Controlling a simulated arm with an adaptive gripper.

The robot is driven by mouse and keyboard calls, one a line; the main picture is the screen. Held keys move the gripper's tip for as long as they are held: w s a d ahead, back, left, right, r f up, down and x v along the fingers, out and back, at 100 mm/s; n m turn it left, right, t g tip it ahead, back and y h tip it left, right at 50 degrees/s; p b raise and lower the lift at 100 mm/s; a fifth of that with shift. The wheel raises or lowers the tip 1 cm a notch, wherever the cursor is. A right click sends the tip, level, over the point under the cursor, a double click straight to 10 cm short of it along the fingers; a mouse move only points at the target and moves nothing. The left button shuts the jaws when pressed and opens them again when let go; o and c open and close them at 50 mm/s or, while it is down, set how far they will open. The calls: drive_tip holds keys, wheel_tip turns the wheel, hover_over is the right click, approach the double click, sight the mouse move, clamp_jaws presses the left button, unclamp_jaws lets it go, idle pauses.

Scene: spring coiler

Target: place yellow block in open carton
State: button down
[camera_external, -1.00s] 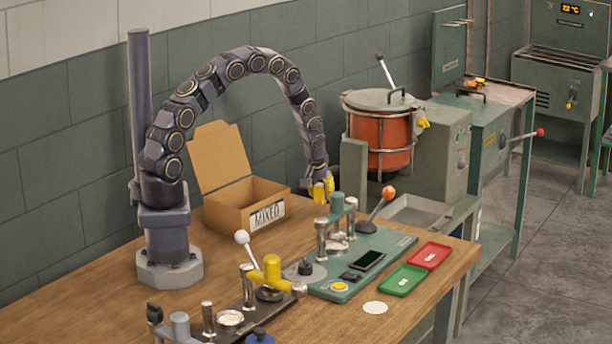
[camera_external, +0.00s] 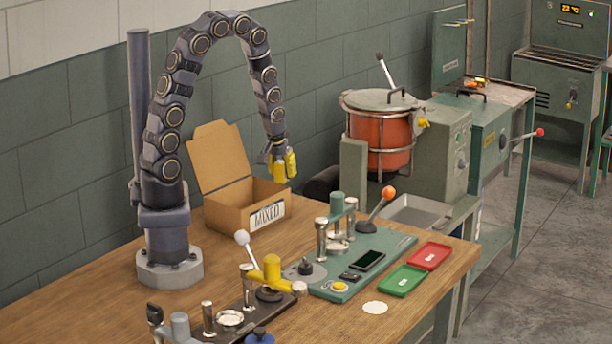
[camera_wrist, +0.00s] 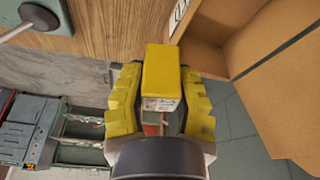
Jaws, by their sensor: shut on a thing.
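The yellow block (camera_wrist: 161,72) is gripped between the two yellow fingers of my gripper in the wrist view. In the external view my gripper (camera_external: 283,166) hangs in the air, above and to the right of the open carton (camera_external: 228,218). There I cannot clearly tell the block from the yellow fingers. The carton is brown cardboard with its lid flap raised at the back and a white "MIXED" label on its side. Part of the carton (camera_wrist: 290,75) fills the right of the wrist view. Its floor is hidden in the external view.
A green fixture (camera_external: 330,265) with an orange-knobbed lever stands right of the carton. A dark fixture with a yellow part (camera_external: 272,268) is in front. Red (camera_external: 430,256) and green (camera_external: 402,280) trays lie near the right edge. An orange pot (camera_external: 378,145) stands behind.

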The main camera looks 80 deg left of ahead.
drive_tip(key=s+a+f+n+g, duration=0.25)
drive_tip(key=s+a+n, duration=0.3)
drive_tip(key=n, duration=0.35)
drive_tip(key=n+g, duration=0.2)
drive_tip(key=n, duration=0.5)
approach(237, 206)
drive_tip(key=shift+s+d, duration=0.35)
drive_tip(key=shift+s, duration=0.25)
drive_tip(key=shift+s+d, duration=0.3)
drive_tip(key=shift+s, duration=0.25)
drive_tip(key=shift+f, duration=3.95)
drive_tip(key=shift+f, duration=0.2)
drive_tip(key=c, duration=0.9)
unclamp_jaws()
drive_tip(key=shift+o, duration=0.2)
drive_tip(key=shift+r, duration=0.15)
